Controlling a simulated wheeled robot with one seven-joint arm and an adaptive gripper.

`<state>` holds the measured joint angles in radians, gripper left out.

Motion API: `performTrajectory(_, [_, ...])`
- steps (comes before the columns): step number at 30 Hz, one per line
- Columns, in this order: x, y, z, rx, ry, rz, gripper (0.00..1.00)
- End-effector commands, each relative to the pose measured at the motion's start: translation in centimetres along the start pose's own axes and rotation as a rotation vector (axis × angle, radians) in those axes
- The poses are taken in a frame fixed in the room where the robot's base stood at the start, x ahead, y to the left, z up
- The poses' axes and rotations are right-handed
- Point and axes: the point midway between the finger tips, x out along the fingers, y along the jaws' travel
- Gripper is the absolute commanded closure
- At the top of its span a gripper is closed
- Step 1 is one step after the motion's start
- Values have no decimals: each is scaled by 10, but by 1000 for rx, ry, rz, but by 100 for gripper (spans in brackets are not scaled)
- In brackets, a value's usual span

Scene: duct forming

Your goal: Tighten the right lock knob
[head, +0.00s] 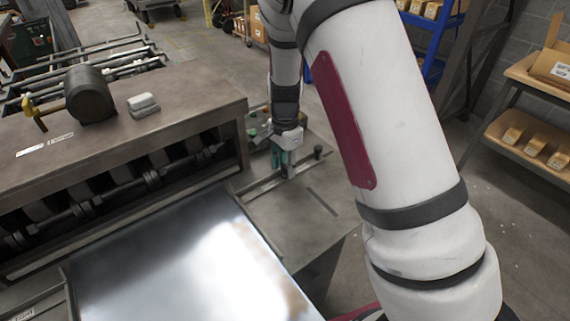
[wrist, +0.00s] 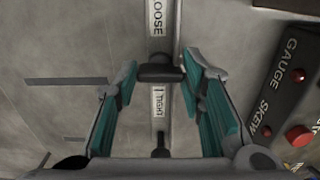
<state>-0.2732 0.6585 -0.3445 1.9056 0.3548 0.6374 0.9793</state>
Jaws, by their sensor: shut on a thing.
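A dark lock knob with a crossbar (wrist: 158,74) sits on a narrow rail in the wrist view, between a LOOSE label (wrist: 157,18) above it and a TIGHT label (wrist: 158,103) below it. My gripper (wrist: 160,68) has its teal-padded fingers on either side of this knob, shut on its crossbar. In the head view my gripper (head: 289,174) points down at the rail beside the bench, and the held knob is hidden there. A second dark knob (head: 318,153) stands at the rail's right end, apart from the fingers.
A control box (wrist: 292,90) with GAUGE and SKEW labels and red buttons lies close to the right finger. A shiny metal sheet (head: 180,260) lies at the front left.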

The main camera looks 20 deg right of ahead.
Motion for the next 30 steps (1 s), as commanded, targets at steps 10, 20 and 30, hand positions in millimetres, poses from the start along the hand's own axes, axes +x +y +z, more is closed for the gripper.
performTrajectory(10, [0, 0, 0, 1, 0, 0, 43])
performTrajectory(20, [-27, -2, 0, -2, 1, -6, 43])
performTrajectory(30, [-94, -1, 0, -1, 0, -4, 43])
